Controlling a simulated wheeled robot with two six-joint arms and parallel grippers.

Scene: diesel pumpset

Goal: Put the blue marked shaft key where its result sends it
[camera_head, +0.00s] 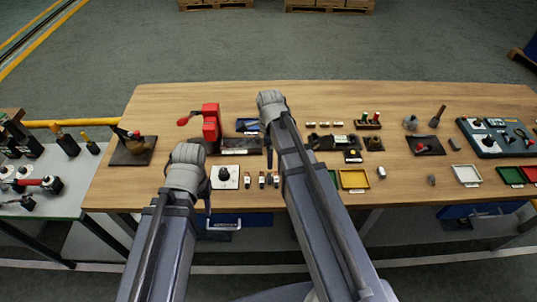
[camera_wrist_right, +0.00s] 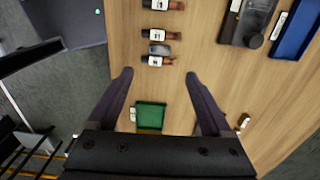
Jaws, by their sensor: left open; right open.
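I cannot surely identify the blue marked shaft key. A small grey-blue block (camera_wrist_right: 160,49) lies between two labelled dark-and-brown pieces in the right wrist view; its marking is too small to read. My right gripper (camera_wrist_right: 159,78) is open and empty above the table, with that block ahead of its fingertips. A green tray (camera_wrist_right: 151,116) shows between its fingers, lower down; in the head view this tray (camera_head: 333,178) is partly hidden by my right arm. My left gripper (camera_head: 207,196) is open near the front edge, mostly hidden by its wrist, by a white dial plate (camera_head: 225,177).
A yellow tray (camera_head: 353,187) sits beside the green one. A white tray (camera_head: 467,174) and a blue-grey panel box (camera_head: 490,137) are further right. A red press (camera_head: 210,122) and a blue tray (camera_head: 248,126) stand behind my grippers. Bare wood shows around (camera_head: 405,175).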

